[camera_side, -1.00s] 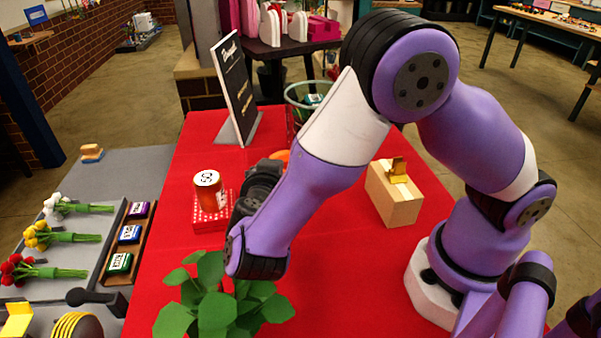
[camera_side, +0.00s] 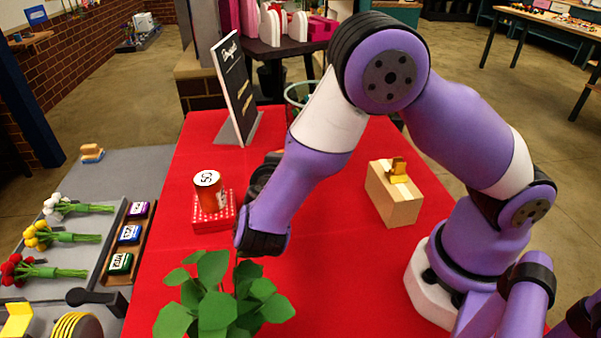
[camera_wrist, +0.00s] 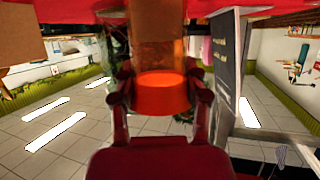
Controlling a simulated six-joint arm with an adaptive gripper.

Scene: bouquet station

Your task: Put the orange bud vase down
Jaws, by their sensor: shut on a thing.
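The orange bud vase (camera_wrist: 162,93) is between the two fingers of my gripper (camera_wrist: 161,98) in the wrist view. Its glowing orange rim faces the camera, and a brownish translucent part extends beyond it toward the red surface at the picture's top. My gripper is shut on it. In the side view my gripper's dark body (camera_side: 262,180) shows partly above the red tabletop (camera_side: 330,260). My forearm hides the vase and fingertips there, so I cannot tell whether the vase touches the table.
An orange-red can (camera_side: 208,191) stands on a red dotted block (camera_side: 213,214) left of my gripper. A black sign (camera_side: 236,90) stands behind. A leafy plant (camera_side: 222,300) is in front. A wooden box (camera_side: 394,194) is at right. Red tabletop between plant and box is clear.

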